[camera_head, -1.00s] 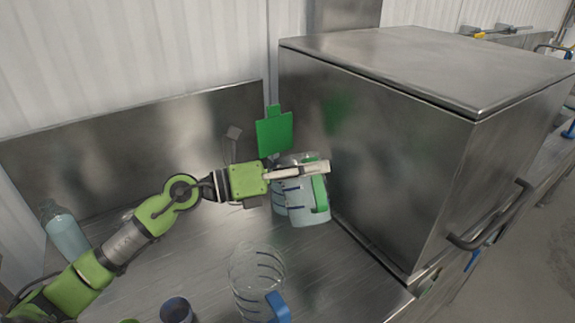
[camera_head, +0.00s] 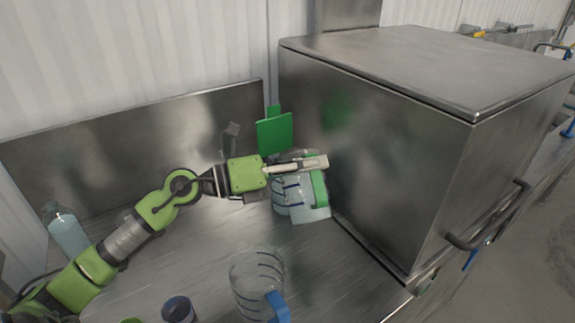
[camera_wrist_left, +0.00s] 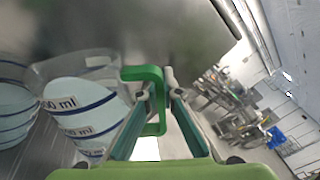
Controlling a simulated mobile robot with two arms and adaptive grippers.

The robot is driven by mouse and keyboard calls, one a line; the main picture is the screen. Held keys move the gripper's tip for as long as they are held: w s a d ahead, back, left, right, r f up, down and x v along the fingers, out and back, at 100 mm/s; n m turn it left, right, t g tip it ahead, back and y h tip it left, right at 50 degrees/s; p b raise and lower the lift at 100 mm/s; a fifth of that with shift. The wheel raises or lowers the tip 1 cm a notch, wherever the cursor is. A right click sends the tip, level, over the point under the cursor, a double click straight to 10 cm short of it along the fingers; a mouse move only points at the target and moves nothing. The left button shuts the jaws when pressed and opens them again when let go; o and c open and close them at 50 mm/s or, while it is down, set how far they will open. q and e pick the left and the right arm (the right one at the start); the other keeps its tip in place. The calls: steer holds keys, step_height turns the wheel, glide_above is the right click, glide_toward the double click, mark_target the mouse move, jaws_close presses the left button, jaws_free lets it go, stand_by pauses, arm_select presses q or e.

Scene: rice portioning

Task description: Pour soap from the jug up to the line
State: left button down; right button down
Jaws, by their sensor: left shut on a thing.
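A clear jug with a green handle (camera_head: 319,190) and dark blue lines holds pale bluish liquid, beside the steel box. My left gripper (camera_head: 318,162) is at the top of this jug, shut on its green handle. A second clear jug (camera_head: 245,278) with blue lines and a blue handle stands on the counter nearer the front and looks empty. My right gripper is not in view.
A large steel box (camera_head: 390,160) stands close to the right of the held jug. A green board (camera_head: 275,134) is behind it. A bottle of pale blue liquid (camera_head: 68,235) stands at the far left, and a dark blue cup (camera_head: 178,309) at the front. The middle counter (camera_head: 180,255) is clear.

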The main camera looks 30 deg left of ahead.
arm_select(q)
steer(key=shift+w+a+r+n+p, duration=0.25)
steer(key=shift+r+n+p, duration=0.1)
steer(key=shift+r+p, duration=0.2)
steer(key=shift+w+a+r+n+p, duration=0.2)
steer(key=shift+r+n+p, duration=0.15)
steer(key=shift+r+p, duration=0.15)
stand_by(3.2)
